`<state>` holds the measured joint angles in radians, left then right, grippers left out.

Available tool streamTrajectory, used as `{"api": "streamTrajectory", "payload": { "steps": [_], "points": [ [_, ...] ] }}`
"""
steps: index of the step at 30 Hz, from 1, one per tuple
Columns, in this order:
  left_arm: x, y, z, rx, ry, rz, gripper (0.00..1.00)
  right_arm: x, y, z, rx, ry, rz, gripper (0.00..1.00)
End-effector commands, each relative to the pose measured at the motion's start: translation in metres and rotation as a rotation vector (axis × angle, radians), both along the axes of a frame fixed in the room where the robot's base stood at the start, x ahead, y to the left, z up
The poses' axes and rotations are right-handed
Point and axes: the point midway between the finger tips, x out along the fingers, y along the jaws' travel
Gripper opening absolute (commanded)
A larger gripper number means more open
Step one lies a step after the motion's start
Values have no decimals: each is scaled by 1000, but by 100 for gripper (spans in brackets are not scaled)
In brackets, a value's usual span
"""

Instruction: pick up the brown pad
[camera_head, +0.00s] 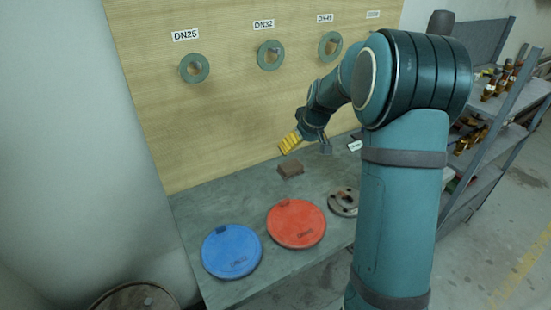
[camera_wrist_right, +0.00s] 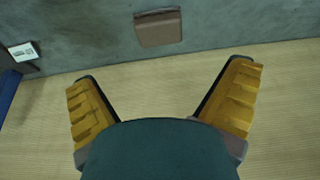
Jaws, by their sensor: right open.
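The brown pad (camera_head: 290,170) is a small block lying on the grey bench top (camera_head: 230,198), near the wooden back panel. In the right wrist view the pad (camera_wrist_right: 158,28) shows at the top, beyond the fingertips and roughly centred between them. My right gripper (camera_head: 291,142) has yellow fingers and hovers just above and behind the pad, apart from it. In the right wrist view the right gripper (camera_wrist_right: 162,80) is open, with its two fingers spread wide and nothing between them. My left gripper is not in view.
A blue disc (camera_head: 232,251), a red disc (camera_head: 296,224) and a metal flange (camera_head: 344,202) lie on the bench nearer the front. The wooden panel (camera_head: 225,110) with hung rings rises behind. A shelf (camera_head: 490,130) with brass fittings stands at right.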

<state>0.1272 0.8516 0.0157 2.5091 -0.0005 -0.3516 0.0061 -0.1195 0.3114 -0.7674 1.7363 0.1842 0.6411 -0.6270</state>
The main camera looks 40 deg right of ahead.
Motion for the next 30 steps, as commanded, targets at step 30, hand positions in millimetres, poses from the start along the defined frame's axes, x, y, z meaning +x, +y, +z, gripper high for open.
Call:
{"api": "streamTrajectory", "payload": {
  "steps": [30],
  "points": [
    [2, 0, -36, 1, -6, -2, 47, 43, -7, -108, -2, -2, 0, 100]
  ]
}}
